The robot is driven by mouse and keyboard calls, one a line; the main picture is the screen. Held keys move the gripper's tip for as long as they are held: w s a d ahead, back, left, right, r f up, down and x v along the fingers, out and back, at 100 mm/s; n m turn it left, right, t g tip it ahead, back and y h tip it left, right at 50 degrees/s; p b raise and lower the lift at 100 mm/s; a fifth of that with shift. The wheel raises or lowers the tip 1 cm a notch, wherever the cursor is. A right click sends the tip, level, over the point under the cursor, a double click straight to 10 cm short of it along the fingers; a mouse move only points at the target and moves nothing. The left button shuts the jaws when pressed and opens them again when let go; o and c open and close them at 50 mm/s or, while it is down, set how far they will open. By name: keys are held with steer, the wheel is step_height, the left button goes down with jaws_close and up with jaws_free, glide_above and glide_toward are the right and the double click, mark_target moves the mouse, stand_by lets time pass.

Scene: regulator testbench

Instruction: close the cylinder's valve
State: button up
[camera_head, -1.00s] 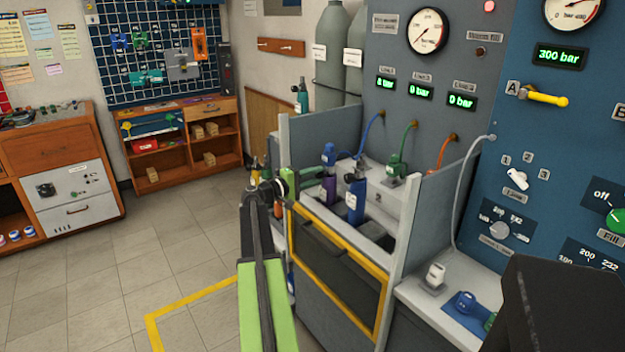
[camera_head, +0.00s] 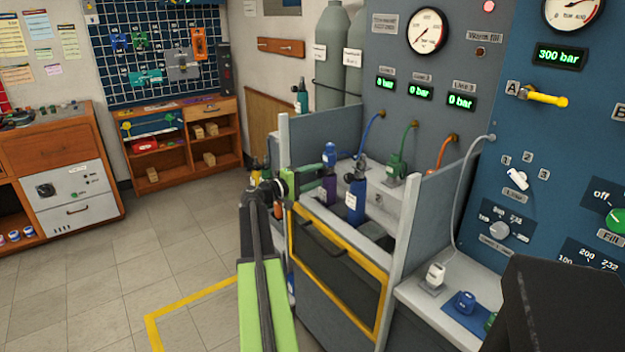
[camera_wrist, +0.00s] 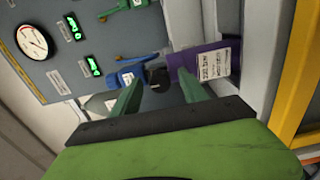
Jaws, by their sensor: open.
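A purple cylinder (camera_head: 328,191) with a blue regulator (camera_head: 329,155) stands upright in the bench bay. A blue cylinder (camera_head: 355,203) with a dark top stands to its right. My gripper (camera_head: 312,181) is at the bay's left side, beside the purple cylinder. In the wrist view my gripper (camera_wrist: 160,82) is open, with a green finger on each side. The black valve knob (camera_wrist: 158,77) of the purple cylinder (camera_wrist: 203,63) shows between and beyond the fingertips, with the blue regulator (camera_wrist: 124,78) to its left. I cannot tell whether the fingers touch the knob.
Grey side panels (camera_head: 430,215) wall the bay, and a yellow-framed front door (camera_head: 335,262) lies below. Hoses run from the gauge panel (camera_head: 395,65) into the bay. A green regulator (camera_head: 396,165) sits behind the cylinders. The floor at left is clear.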

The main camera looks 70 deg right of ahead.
steer(key=v, duration=1.7)
steer(key=shift+a, duration=0.25)
